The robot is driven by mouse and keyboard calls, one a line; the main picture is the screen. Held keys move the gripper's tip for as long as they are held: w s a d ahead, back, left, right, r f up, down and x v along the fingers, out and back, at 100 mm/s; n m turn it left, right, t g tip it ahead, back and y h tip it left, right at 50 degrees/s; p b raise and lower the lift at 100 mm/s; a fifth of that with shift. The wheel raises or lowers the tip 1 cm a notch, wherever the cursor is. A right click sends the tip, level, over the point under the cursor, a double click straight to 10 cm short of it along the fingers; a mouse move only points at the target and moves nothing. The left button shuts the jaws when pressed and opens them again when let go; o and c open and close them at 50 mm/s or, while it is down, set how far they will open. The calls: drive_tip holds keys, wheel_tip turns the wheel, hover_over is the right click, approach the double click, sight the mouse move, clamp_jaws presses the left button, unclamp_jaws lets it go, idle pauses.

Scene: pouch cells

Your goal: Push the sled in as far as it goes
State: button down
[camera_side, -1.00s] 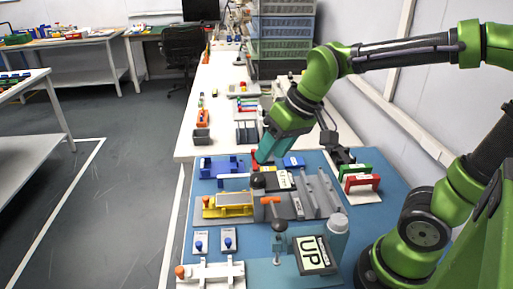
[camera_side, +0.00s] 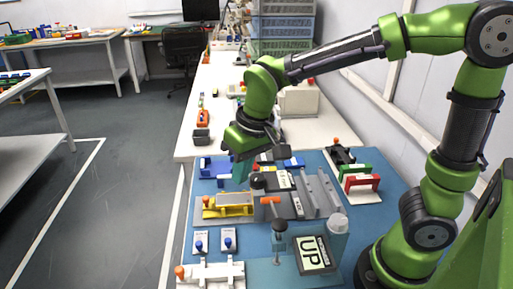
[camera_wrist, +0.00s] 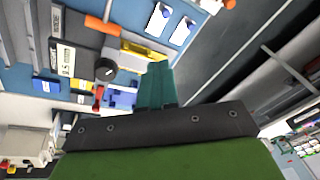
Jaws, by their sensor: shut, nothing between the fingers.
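A yellow fixture with a grey top plate (camera_side: 229,205) sits on a beige base, with an orange knob at its left end. It shows partly behind my fingers in the wrist view (camera_wrist: 143,52). A blue fixture (camera_side: 211,166) lies behind it and shows in the wrist view (camera_wrist: 121,98). I cannot tell for certain which of these carries the sled. My gripper (camera_side: 240,180) points down with its teal fingers shut and empty. It is by the right end of the blue fixture, behind the yellow one; contact cannot be told. The fingers also show in the wrist view (camera_wrist: 157,68).
A black knob (camera_side: 257,181) and an orange-handled lever (camera_side: 271,201) stand right of the yellow fixture. Grey rails (camera_side: 322,193) and red and green handles (camera_side: 362,183) lie further right. Two cards with blue knobs (camera_side: 228,241) and a white fixture (camera_side: 222,274) are in front.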

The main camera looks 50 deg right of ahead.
drive_tip(key=w+a+f+m+h, duration=0.2)
drive_tip(key=w+a+f+h, duration=0.2)
drive_tip(key=w+a, duration=0.25)
drive_tip(key=w+a+f+m+h, duration=0.2)
drive_tip(key=w+a+f+h, duration=0.25)
drive_tip(key=w, duration=0.35)
drive_tip(key=x, duration=0.6)
drive_tip(key=d+x, duration=0.1)
drive_tip(key=x, duration=0.3)
drive_tip(key=shift+s+d+r, duration=0.1)
drive_tip(key=shift+s+r, duration=0.25)
drive_tip(key=shift+s+d, duration=0.25)
drive_tip(key=shift+d, duration=0.5)
